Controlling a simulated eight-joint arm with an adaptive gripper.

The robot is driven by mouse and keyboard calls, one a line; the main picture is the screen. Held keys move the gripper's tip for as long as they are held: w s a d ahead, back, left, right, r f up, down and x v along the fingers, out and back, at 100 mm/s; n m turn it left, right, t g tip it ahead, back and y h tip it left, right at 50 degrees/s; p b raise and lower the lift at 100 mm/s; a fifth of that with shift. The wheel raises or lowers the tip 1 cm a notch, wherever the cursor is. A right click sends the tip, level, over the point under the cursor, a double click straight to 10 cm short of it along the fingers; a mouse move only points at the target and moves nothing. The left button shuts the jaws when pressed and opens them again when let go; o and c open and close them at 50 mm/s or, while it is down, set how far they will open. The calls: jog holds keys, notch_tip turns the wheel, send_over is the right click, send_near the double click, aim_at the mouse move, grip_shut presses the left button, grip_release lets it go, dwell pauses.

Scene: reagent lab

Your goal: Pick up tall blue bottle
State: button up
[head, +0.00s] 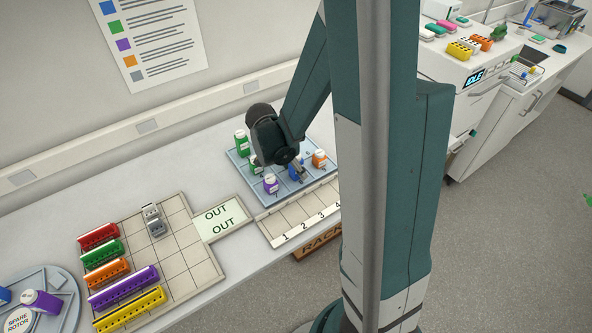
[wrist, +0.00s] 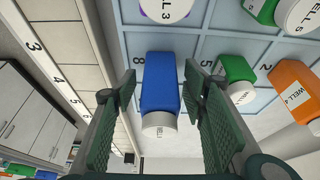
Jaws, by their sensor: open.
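The tall blue bottle (head: 295,172) stands on the blue gridded tray (head: 249,193) in the head view, partly hidden by my gripper. In the wrist view the blue bottle (wrist: 160,84) has a white cap and lies between the two open fingers of my gripper (wrist: 158,92). Gaps show on both sides, so the fingers look apart from it. In the head view my gripper (head: 299,169) is low over the tray, pointing down at the bottle.
A purple bottle (head: 270,184), an orange bottle (head: 319,158) and green bottles (head: 241,143) stand close by on the tray. A numbered strip (head: 310,225) runs along the front. Coloured racks (head: 123,290) stand at the left.

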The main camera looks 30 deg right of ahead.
jog(key=shift+c, duration=0.5)
jog(key=c, duration=0.9)
jog(key=shift+r, duration=0.15)
jog(key=shift+r+p, duration=0.45)
jog(key=shift+r, duration=4.4)
